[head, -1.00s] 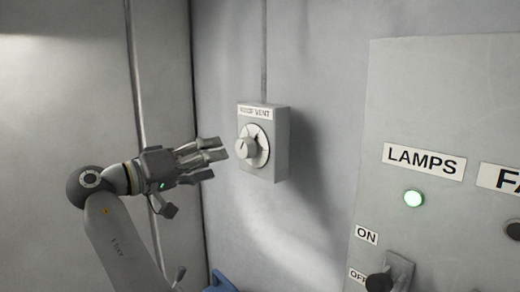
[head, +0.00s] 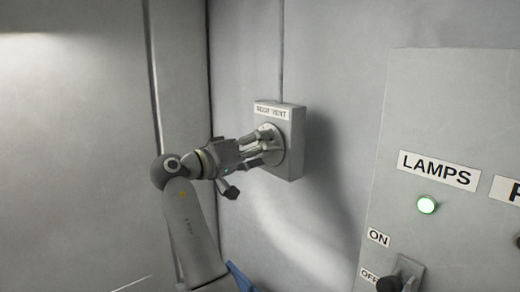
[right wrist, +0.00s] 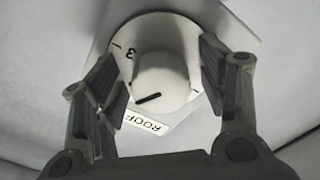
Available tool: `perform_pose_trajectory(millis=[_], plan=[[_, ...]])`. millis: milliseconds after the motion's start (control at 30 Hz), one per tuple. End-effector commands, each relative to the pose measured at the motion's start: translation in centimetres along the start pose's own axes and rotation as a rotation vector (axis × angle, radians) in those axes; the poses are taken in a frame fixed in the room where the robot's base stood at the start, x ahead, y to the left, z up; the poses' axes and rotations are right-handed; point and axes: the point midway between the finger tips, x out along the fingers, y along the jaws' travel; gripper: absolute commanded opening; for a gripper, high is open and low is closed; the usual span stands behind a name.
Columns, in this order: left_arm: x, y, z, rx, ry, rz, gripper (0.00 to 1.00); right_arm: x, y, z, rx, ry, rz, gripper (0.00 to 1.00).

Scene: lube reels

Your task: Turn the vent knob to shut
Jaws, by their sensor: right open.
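The vent knob (right wrist: 165,80) is a pale round knob with a black pointer line, on a white dial (right wrist: 178,28) with black marks and a figure 3. In the wrist view the pointer is toward the lower side, near the ROOF label (right wrist: 148,127). My right gripper (head: 262,147) is at the knob, its fingers open on either side of it with gaps visible in the wrist view (right wrist: 160,76). In the head view the fingers hide most of the knob on its grey vent box (head: 292,150). My left gripper is not in view.
A conduit (head: 281,50) runs up from the box. The wall between box and panel is clear.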

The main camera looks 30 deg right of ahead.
Motion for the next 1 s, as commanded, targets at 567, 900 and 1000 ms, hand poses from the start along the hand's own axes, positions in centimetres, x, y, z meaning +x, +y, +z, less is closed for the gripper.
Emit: perform_pose_trajectory(millis=[567,900,1000], plan=[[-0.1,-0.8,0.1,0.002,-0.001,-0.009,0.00,0.0,0.0,0.0,-0.009,0.000,0.000,0.21],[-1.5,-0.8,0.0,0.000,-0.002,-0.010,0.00,0.0,0.3,-0.2,-0.154,0.000,-0.001,0.21],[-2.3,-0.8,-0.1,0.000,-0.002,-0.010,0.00,0.0,0.4,-0.3,-0.235,0.000,-0.001,0.21]])
